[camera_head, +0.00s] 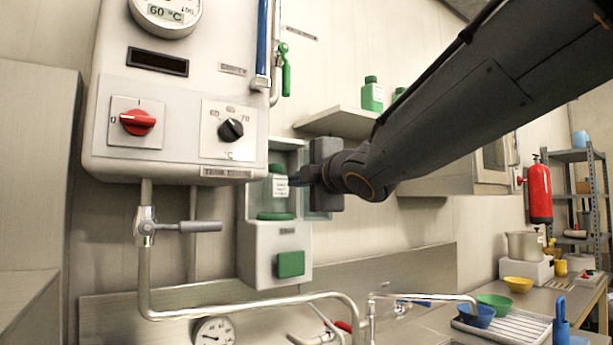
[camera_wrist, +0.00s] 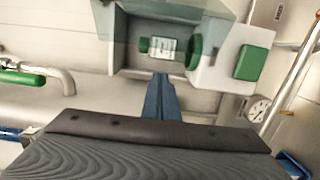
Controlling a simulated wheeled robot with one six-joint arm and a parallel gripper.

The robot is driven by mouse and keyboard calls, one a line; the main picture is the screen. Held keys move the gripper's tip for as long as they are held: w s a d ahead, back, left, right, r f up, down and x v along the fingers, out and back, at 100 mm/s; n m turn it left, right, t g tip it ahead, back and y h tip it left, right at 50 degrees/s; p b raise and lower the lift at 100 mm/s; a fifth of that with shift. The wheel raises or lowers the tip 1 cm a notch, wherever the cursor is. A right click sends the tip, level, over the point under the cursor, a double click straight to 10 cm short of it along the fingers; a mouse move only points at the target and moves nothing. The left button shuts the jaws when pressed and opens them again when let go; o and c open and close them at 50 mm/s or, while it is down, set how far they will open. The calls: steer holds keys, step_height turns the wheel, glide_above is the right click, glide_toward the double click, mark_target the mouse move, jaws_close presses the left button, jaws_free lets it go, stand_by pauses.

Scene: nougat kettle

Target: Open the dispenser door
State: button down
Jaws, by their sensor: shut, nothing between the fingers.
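The dispenser (camera_head: 262,250) is a white wall box with a green button and a glazed compartment above. It also shows sideways in the wrist view (camera_wrist: 220,72). A small bottle (camera_head: 279,188) with a green cap and white label stands inside. The clear door (camera_wrist: 190,10) shows as a greenish pane on the compartment's right side; it appears swung outward, but how far is hard to tell. My gripper (camera_head: 294,181) is at the compartment's front right. Its blue fingers (camera_wrist: 162,80) are together and empty, their tips near the compartment opening. Contact with the door cannot be made out.
A control box (camera_head: 185,100) with red and black knobs hangs left of the dispenser. A green-handled valve (camera_head: 286,75) is above it, and steel pipes (camera_head: 250,306) run below.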

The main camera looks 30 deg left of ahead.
steer(key=w+p, duration=0.3)
steer(key=w, duration=0.2)
steer(key=shift+a, duration=0.15)
stand_by(0.5)
